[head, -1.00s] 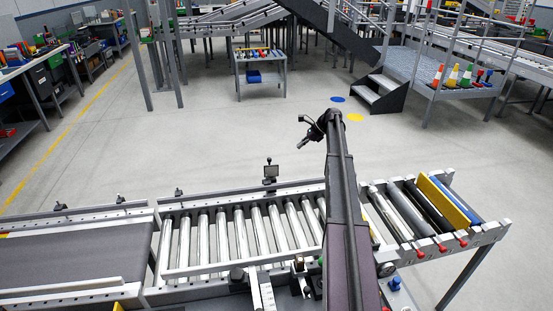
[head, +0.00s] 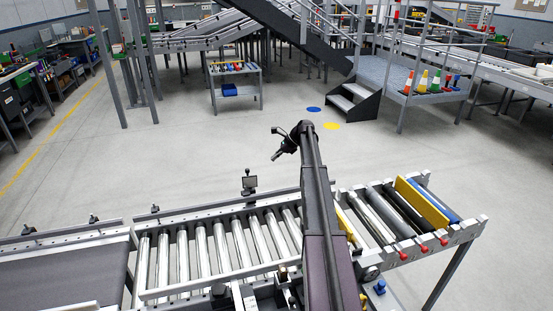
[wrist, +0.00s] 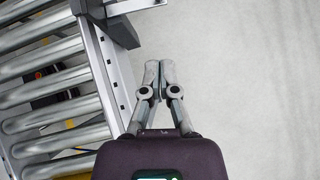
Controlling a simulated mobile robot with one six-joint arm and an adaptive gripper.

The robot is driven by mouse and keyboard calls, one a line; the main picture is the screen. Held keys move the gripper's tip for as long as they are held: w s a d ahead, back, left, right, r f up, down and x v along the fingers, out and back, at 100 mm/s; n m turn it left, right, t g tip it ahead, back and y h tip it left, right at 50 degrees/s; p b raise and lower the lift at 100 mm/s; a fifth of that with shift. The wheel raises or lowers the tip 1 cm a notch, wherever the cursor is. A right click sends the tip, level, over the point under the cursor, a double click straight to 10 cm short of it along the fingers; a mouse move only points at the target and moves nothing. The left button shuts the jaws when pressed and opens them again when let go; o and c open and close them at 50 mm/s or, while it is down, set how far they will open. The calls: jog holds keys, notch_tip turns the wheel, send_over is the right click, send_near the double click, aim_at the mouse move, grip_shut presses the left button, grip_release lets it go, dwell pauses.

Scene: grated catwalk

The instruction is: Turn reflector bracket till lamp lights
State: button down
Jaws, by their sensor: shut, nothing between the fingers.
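A small dark square plate on a short upright bracket (head: 249,183) stands on the far rail of the roller conveyor; it looks like the reflector bracket, but is too small to be sure. My gripper (head: 277,157) hangs beyond that rail, above and to the right of the plate in the head view. In the wrist view my gripper (wrist: 158,80) is shut and empty, fingertips together over bare floor just right of the rail. A pale and dark fitting (wrist: 132,6) at the top edge there is cut off, and may be the bracket. I cannot make out a lit lamp.
The roller conveyor (head: 202,248) runs below my arm, with a dark belt (head: 65,277) at left. The floor beyond the rail is clear up to a cart (head: 235,98) and steps (head: 355,103).

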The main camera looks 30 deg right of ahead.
jog(key=w+a+f+b, duration=0.4)
jog(key=a+f+b, duration=0.1)
jog(key=a, duration=0.3)
jog(key=shift+f, duration=0.3)
dwell(0.4)
jog(key=shift+w+a, duration=0.4)
jog(key=shift+a, duration=0.2)
jog(key=shift+d, duration=0.1)
